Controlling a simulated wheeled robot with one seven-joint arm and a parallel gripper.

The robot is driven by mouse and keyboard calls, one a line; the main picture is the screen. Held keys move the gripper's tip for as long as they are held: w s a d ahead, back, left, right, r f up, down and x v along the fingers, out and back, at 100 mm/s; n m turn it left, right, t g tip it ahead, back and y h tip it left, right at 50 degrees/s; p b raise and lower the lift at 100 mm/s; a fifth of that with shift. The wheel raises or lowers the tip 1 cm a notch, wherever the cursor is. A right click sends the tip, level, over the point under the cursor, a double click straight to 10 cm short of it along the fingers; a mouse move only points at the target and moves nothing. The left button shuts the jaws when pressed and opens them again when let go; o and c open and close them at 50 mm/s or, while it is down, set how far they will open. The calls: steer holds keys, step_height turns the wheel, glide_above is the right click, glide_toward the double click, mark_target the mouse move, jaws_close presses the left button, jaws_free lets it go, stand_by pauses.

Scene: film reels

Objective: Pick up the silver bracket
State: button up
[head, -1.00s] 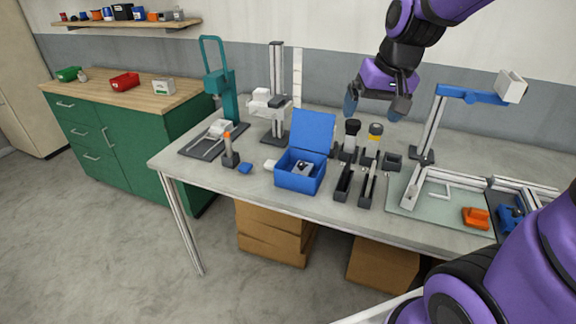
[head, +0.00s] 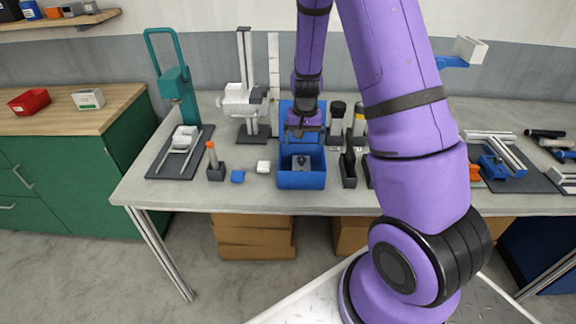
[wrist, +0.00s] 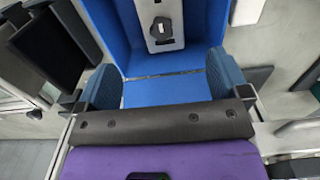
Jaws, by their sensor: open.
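The silver bracket (head: 301,162) lies inside the open blue box (head: 302,181) on the workbench. In the wrist view, the bracket (wrist: 161,22) is a pale plate with a dark round part at its middle, at the top of the picture and partly cut off. My gripper (head: 301,132) hangs above the back part of the box, in front of its raised lid. In the wrist view, my gripper's blue-grey fingers (wrist: 164,84) are spread wide with nothing between them. The bracket lies ahead of the fingertips, not between them.
A teal press (head: 178,90) and a white stand (head: 243,95) stand to the left.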

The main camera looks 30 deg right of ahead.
mark_target(301, 166)
steer(key=shift+w+f, duration=0.15)
steer(key=shift+f, duration=0.25)
step_height(301, 166, down, 11)
steer(key=shift+a+r, duration=0.1)
steer(key=shift+r, duration=0.1)
steer(key=shift+c, duration=0.2)
steer(key=c, duration=1.1)
steer(key=shift+r, duration=0.1)
steer(key=shift+c, duration=0.2)
